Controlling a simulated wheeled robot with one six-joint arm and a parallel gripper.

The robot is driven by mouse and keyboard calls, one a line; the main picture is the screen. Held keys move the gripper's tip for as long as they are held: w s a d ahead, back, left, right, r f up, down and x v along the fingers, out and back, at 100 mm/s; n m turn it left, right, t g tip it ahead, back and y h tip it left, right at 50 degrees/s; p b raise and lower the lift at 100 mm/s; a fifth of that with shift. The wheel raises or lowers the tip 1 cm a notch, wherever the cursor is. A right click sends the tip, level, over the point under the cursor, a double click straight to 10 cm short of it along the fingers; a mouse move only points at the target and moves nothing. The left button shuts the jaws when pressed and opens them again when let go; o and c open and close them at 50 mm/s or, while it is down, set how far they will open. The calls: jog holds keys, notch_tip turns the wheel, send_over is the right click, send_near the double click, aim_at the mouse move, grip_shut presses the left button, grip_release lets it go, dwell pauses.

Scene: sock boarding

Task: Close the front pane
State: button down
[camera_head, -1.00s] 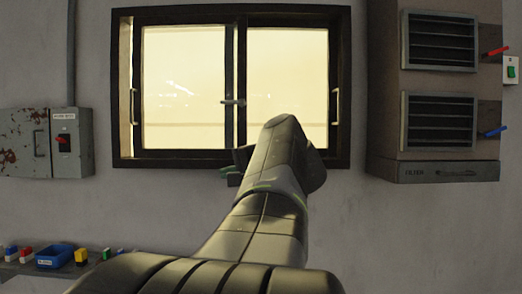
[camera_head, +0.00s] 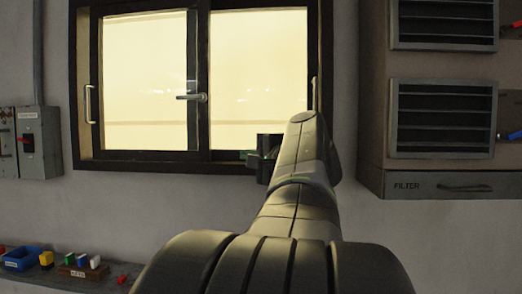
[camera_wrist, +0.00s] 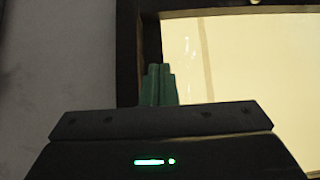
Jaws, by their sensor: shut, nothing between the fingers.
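The window (camera_head: 195,80) has a dark frame and two bright panes side by side. The left pane (camera_head: 145,80) has a pale upright handle (camera_head: 88,103) at its left edge. The right pane (camera_head: 258,75) has another pale handle (camera_head: 315,94) at its right edge, partly hidden by my arm. A small latch (camera_head: 190,97) sits where the panes meet. I cannot tell which pane is in front. My gripper (camera_head: 249,155) is shut and empty, before the window's lower rail. In the wrist view its green fingers (camera_wrist: 158,85) overlap the dark frame (camera_wrist: 126,50); contact is unclear.
A filter cabinet (camera_head: 430,185) stands out from the wall on the right. A grey switch box (camera_head: 38,142) is on the left wall. A shelf at the lower left bears a blue bin (camera_head: 22,259) and several small coloured blocks. The wall below the window is bare.

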aim_at(220, 163)
jog(key=p+x, duration=0.1)
jog(key=x, duration=0.4)
jog(key=shift+w+a+r+p, duration=0.15)
jog(key=shift+w+a+p, duration=0.1)
jog(key=shift+p, duration=0.1)
jog(key=a, duration=0.1)
jog(key=a+p, duration=0.1)
jog(key=a, duration=0.1)
jog(key=shift+w, duration=0.2)
jog(key=shift+a, duration=0.35)
jog(key=shift+w+a, duration=0.1)
jog(key=shift+a, duration=0.15)
